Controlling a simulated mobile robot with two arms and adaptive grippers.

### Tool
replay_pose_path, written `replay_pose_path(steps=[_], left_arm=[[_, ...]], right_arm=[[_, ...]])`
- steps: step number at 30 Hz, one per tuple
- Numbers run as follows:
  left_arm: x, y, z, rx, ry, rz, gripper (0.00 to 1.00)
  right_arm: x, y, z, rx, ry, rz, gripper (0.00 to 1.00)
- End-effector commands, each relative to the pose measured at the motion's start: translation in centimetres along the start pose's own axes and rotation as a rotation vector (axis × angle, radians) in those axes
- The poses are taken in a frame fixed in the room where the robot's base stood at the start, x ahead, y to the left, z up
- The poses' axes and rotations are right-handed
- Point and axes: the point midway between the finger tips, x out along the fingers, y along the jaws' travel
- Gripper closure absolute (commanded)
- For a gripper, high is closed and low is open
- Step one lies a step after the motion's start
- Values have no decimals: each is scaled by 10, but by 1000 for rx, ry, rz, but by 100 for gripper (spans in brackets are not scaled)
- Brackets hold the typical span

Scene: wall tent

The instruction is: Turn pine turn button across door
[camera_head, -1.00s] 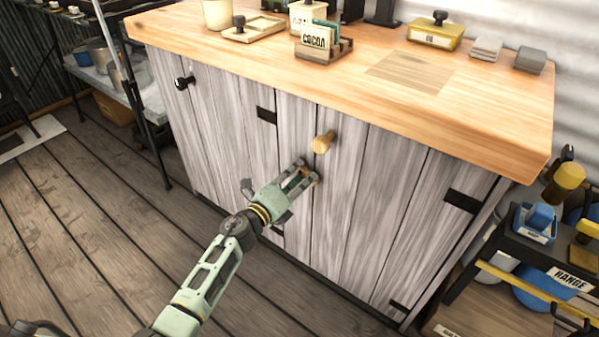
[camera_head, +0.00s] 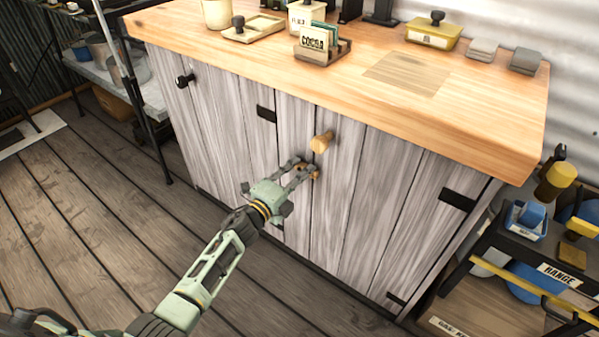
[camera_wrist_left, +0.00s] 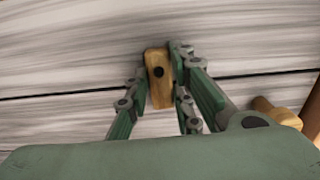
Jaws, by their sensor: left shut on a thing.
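The pine turn button (camera_wrist_left: 158,92) is a small wooden block with a dark screw near its middle, on the grey-washed door. In the left wrist view it stands upright in the picture and crosses a dark seam between boards. My left gripper (camera_head: 305,168) is shut on the button, one finger on each side of it; the fingers also show in the left wrist view (camera_wrist_left: 158,85). In the head view the fingers hide most of the button. The cabinet door (camera_head: 375,205) looks closed. My right gripper is out of view.
A round wooden knob (camera_head: 321,142) sticks out just above the gripper, and it shows at the right in the wrist view (camera_wrist_left: 275,112). The wooden countertop (camera_head: 480,110) overhangs the doors. A rack with a blue bin (camera_head: 530,219) stands at right. The floor at left is clear.

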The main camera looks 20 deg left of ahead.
Motion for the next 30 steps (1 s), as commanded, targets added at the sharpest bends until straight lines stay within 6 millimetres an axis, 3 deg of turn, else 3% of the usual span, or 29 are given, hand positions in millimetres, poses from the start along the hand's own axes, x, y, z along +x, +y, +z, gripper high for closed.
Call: replay_pose_path(steps=[8,9,15,25,30], left_arm=[[0,1,1,-6,-3,2,100],[0,1,1,-6,-3,2,78],[0,1,1,-5,-2,1,60],[-1,0,0,-3,-1,0,59],[-18,1,1,-2,-1,2,59]], right_arm=[[0,0,0,0,1,0,60],[0,0,0,0,1,0,60],[0,0,0,1,0,0,60],[-1,-1,0,-1,0,-2,60],[0,0,0,-1,0,-1,60]])
